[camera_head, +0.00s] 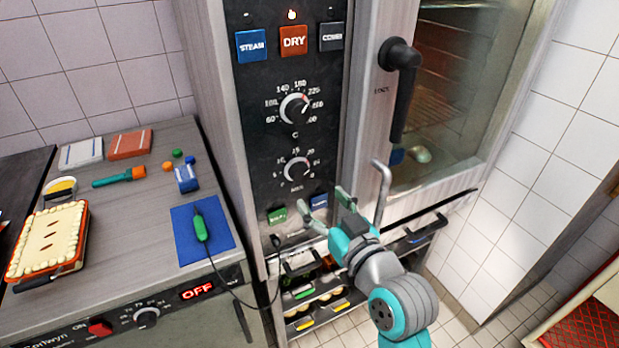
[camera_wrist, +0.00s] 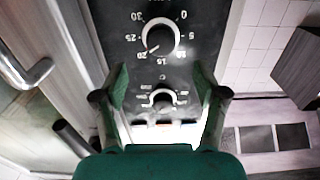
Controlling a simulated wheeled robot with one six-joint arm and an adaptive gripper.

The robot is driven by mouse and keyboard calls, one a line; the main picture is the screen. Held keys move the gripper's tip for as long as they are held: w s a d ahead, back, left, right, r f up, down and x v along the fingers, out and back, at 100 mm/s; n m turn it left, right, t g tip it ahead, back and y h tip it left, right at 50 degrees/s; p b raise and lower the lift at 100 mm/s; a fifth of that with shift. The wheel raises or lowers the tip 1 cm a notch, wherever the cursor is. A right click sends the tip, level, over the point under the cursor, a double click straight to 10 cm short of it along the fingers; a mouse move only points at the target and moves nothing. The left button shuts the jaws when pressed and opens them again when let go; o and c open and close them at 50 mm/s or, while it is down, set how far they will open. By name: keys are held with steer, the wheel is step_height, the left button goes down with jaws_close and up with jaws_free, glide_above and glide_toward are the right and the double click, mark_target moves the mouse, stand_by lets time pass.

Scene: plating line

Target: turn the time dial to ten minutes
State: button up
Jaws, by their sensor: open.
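The time dial (camera_head: 298,169) is the lower of two round knobs on the oven's black control panel in the head view. In the wrist view the time dial (camera_wrist: 158,38) appears upside down, with numbers from 0 to 30 around it. Its pale mark seems to point near 20. My gripper (camera_head: 330,199) is open and empty, below and to the right of the dial, in front of the panel. In the wrist view my gripper (camera_wrist: 160,82) has its fingers spread, apart from the dial, which shows beyond the fingertips.
The temperature dial (camera_head: 294,108) sits above the time dial. Green and blue buttons lie below it. The oven door handle (camera_head: 402,85) and a bent metal bar (camera_head: 381,190) stand to the right. A counter at left holds a pie (camera_head: 49,241) and a green probe (camera_head: 200,228) on a blue mat.

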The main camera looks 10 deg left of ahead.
mark_target(302, 177)
steer(key=x, duration=0.8)
steer(key=shift+w+a, duration=0.15)
steer(key=shift+a, duration=0.1)
steer(key=c, duration=1.2)
